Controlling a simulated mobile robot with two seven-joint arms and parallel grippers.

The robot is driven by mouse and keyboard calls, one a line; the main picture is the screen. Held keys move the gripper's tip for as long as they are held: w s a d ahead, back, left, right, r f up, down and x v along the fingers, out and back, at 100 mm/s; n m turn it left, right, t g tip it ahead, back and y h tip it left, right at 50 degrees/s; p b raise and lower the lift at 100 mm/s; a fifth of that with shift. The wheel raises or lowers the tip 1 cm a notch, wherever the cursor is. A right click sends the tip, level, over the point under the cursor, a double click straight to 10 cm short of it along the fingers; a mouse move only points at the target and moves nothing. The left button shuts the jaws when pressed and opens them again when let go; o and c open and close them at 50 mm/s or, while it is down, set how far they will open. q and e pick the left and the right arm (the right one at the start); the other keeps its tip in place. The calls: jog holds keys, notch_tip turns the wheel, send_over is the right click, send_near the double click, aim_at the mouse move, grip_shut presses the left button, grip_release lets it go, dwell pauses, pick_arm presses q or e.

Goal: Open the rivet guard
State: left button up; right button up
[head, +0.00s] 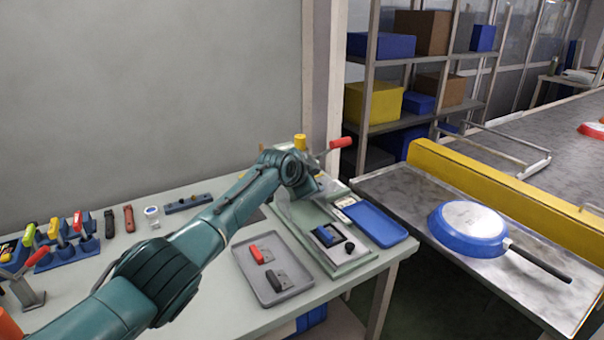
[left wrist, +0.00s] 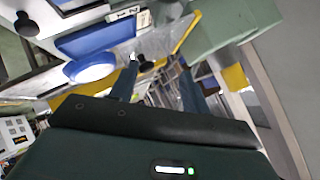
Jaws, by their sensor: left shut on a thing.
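My left arm reaches across the bench from the left. My left gripper (head: 304,186) is at the riveting station, at the back right of the bench, and is shut on part of the rivet guard there. My own wrist hides most of the guard and the grip. A red-handled lever (head: 342,142) and a yellow cap (head: 300,141) show just behind the wrist. In the left wrist view the two fingers (left wrist: 160,88) point away from the camera; the held part is too small to make out. My right gripper is in neither view.
A grey tray (head: 243,262) holds a red and a black handle. A blue tray (head: 397,236) lies at the bench's right edge. Handles and small tools stand at the left.

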pick_arm(q)
jog(key=shift+s+a+r+p, duration=0.2)
jog(key=shift+a+r+p, duration=0.15)
jog(key=shift+a+r, duration=0.1)
jog(key=v, duration=1.2)
jog(key=shift+s+d+f, duration=0.2)
jog(key=shift+s+f, duration=0.05)
jog(key=s+a+f+n+g, duration=0.2)
jog(key=s+f+n, duration=0.1)
jog(key=s+f, duration=0.6)
jog(key=s+a+f+n+g, duration=0.1)
jog(key=s+a+f+n, duration=0.1)
jog(key=s+f, duration=0.7)
jog(key=s+a+f+n+g+y, duration=0.15)
jog(key=s+a, duration=0.25)
jog(key=s, duration=0.4)
jog(key=s+a+f+n+g+y, duration=0.1)
jog(key=s+a+f+n, duration=0.15)
jog(key=s, duration=0.55)
jog(key=s+a+f+n+g+y, duration=0.1)
jog(key=s+a+f+n+y, duration=0.2)
jog(key=s, duration=0.5)
jog(key=w+d+f+t+h, duration=0.4)
jog(key=w+d+f+t, duration=0.1)
jog(key=w+t, duration=0.1)
jog(key=shift+f+m+t, duration=0.3)
jog(key=shift+m+t, duration=0.1)
jog(key=shift+t, duration=0.15)
